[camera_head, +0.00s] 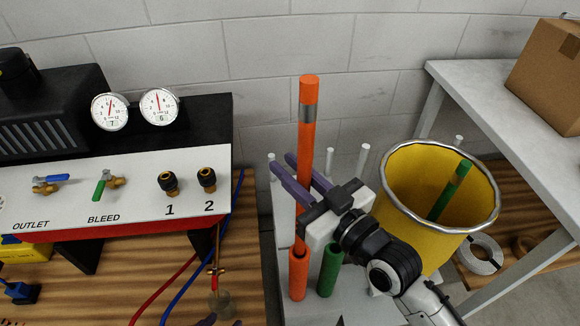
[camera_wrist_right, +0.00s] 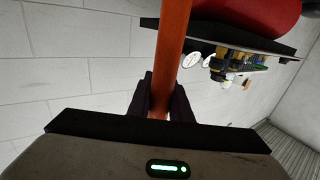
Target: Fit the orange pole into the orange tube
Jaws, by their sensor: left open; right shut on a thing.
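The orange pole (camera_head: 307,130) stands nearly upright, with a grey band near its top. My right gripper (camera_head: 284,164) is shut on it around its middle; the right wrist view also shows the pole (camera_wrist_right: 172,45) between the dark fingers (camera_wrist_right: 161,100). The orange tube (camera_head: 298,277) stands upright below the pole. The pole's lower end meets the tube's mouth in the picture; I cannot tell whether it is inside or just above. My left gripper (camera_head: 221,321) is open, with only its purple fingertips showing at the bottom edge.
A green tube (camera_head: 330,270) stands right beside the orange tube. A yellow bin (camera_head: 400,190) with a green pole (camera_head: 450,190) stands to the right. Thin white posts (camera_head: 362,160) rise behind. A panel with valves (camera_head: 130,200) and hoses is at left; a grey table (camera_head: 500,105) is at right.

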